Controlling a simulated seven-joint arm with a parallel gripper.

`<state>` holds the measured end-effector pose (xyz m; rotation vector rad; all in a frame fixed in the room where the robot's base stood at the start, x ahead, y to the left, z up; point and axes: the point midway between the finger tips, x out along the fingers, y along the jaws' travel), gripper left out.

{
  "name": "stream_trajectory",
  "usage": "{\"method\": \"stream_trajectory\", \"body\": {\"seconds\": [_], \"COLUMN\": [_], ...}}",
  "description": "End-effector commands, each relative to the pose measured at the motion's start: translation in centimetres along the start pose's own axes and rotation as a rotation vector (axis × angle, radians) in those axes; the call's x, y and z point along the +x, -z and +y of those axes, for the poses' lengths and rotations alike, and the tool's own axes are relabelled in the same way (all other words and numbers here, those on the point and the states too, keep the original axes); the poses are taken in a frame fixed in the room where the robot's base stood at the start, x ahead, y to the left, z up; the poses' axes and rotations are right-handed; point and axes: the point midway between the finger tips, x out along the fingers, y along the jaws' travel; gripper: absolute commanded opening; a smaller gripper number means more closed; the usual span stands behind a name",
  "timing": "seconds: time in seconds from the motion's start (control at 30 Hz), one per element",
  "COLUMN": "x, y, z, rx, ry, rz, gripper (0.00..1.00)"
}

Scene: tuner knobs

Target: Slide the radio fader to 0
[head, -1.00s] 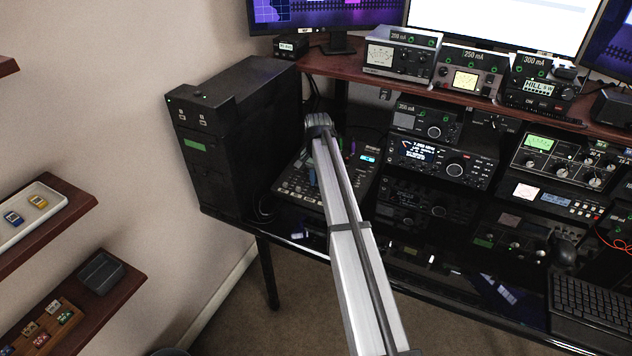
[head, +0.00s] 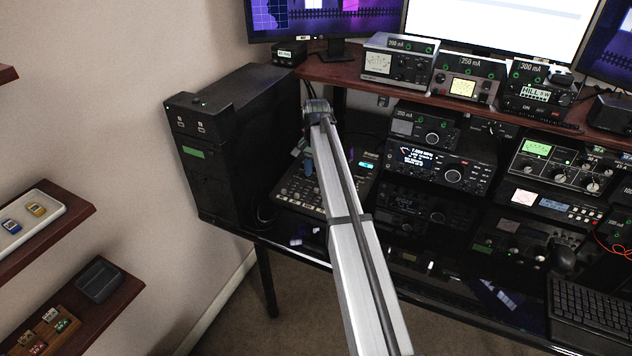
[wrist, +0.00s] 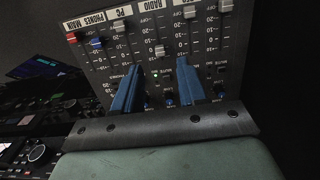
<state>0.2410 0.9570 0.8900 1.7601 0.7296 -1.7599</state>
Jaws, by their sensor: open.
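The mixer panel (wrist: 205,45) fills the upper part of the wrist view, with labelled fader columns, including MAIN, PHONES, PC and RADIO. The radio fader (wrist: 160,50) has a pale cap low on its scale, near the lower numbers; its exact mark is too small to read. My gripper (wrist: 160,68) is open, its two blue fingers pointing at the panel. The fingertips lie to either side of the radio column, just below the cap; contact cannot be told.
Neighbouring fader caps are close by: red (wrist: 71,37), blue (wrist: 97,42) and white (wrist: 118,26). Small knobs lie below, near the fingers. A black computer tower (head: 235,150) stands left of the mixer. Radios (head: 440,165) stand to its right, under a raised shelf (head: 350,75).

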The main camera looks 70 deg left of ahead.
Motion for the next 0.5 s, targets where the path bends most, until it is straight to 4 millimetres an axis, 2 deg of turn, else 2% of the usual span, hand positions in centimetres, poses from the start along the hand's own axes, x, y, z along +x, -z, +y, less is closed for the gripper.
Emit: {"method": "stream_trajectory", "body": {"seconds": [0.03, 0.2, 0.4, 0.5], "x": [-1.2, -4.2, -6.6, -7.1], "y": [0.1, 0.1, 0.1, 0.0], "z": [-0.1, 0.0, 0.0, 0.0], "rx": [0.000, 0.000, 0.000, 0.000], "ry": [0.001, 0.001, 0.000, 0.000], "rz": [0.001, 0.001, 0.000, 0.000], "gripper": [0.41, 0.41, 0.41, 0.41]}}
